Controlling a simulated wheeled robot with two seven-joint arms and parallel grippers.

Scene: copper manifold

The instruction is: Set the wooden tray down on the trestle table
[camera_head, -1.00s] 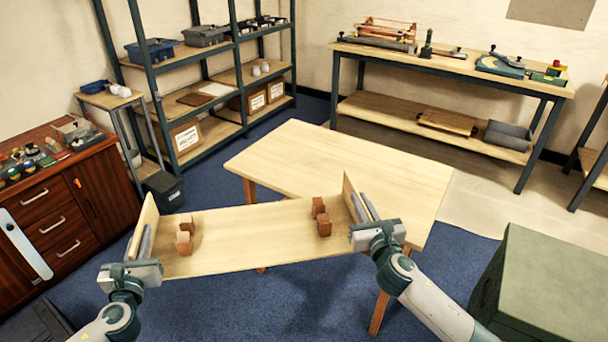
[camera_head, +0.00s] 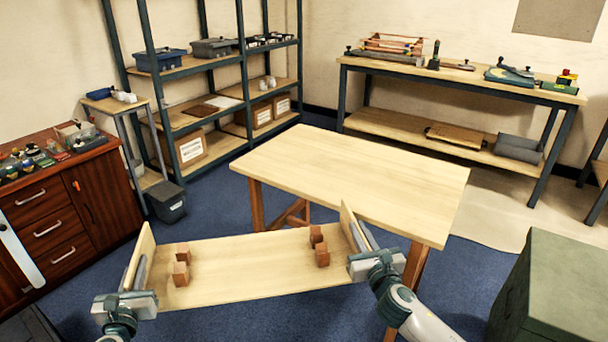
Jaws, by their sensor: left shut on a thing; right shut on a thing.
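The wooden tray (camera_head: 245,275) is a pale board with raised ends, held between my two grippers. It carries wooden blocks, a pair (camera_head: 181,264) at its left and a pair (camera_head: 319,246) at its right. My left gripper (camera_head: 136,278) is shut on the tray's left end. My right gripper (camera_head: 359,242) is shut on its right end. The trestle table (camera_head: 350,175) has a pale bare top and brown wooden legs. The tray is in front of the table's near edge; its right end overlaps that edge in the picture. The fingertips are partly hidden by the tray ends.
A green cabinet (camera_head: 560,285) stands at the lower right. A red-brown drawer cabinet (camera_head: 60,215) is at the left. Shelving (camera_head: 205,120) and a workbench (camera_head: 460,75) with tools stand behind. A dark bin (camera_head: 166,203) is on the blue floor. The tabletop is clear.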

